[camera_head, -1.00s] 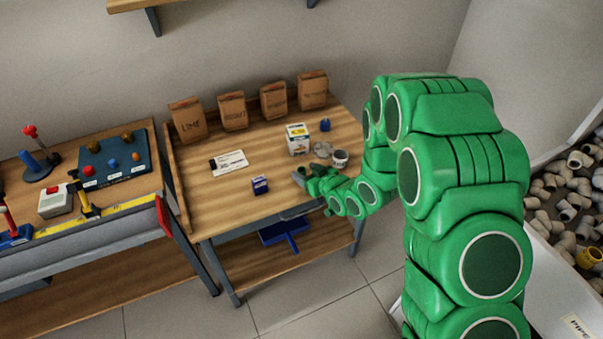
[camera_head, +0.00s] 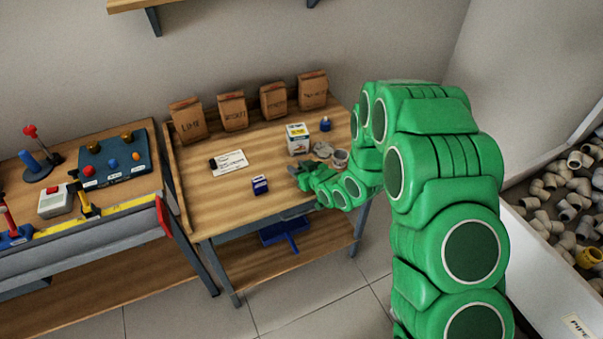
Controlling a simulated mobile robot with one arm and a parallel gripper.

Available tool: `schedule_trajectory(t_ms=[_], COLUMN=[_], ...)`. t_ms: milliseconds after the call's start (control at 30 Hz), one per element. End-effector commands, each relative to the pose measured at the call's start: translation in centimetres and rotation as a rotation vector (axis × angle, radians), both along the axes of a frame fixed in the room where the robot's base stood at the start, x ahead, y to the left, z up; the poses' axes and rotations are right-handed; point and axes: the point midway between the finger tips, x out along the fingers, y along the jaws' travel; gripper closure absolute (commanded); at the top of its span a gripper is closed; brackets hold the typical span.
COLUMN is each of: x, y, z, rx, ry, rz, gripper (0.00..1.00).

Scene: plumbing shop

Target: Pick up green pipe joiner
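I cannot make out a green pipe joiner in this view. My green arm covers part of the scene at centre right. My gripper (camera_head: 295,169) is small and dark at the end of the arm, over the right part of the wooden workbench (camera_head: 215,205). Its fingers are too small to tell whether they are open or hold anything. Grey round pieces (camera_head: 323,150) and a pale cup-like piece (camera_head: 340,158) sit just beyond and to the right of the gripper. A bin (camera_head: 545,266) at the right holds many pale pipe fittings and a yellow one (camera_head: 588,257).
Several paper bags (camera_head: 232,111) line the bench's back edge. A white box (camera_head: 297,139), a blue bottle (camera_head: 325,124), a small blue box (camera_head: 260,185) and a card (camera_head: 229,162) stand or lie on it. Another bench (camera_head: 110,215) with tools is at left.

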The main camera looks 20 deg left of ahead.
Motion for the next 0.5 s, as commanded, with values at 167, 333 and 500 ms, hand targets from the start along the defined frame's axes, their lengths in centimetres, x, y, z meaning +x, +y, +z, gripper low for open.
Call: schedule_trajectory(t_ms=[167,333,500], x=[0.01,-0.01,0.02], y=[-0.01,-0.01,0.00], z=[0.00,0.00,0.27], rx=[0.000,0.000,0.001], ry=[0.000,0.000,-0.001], rz=[0.000,0.000,0.000], gripper=[0.94,0.94,0.94])
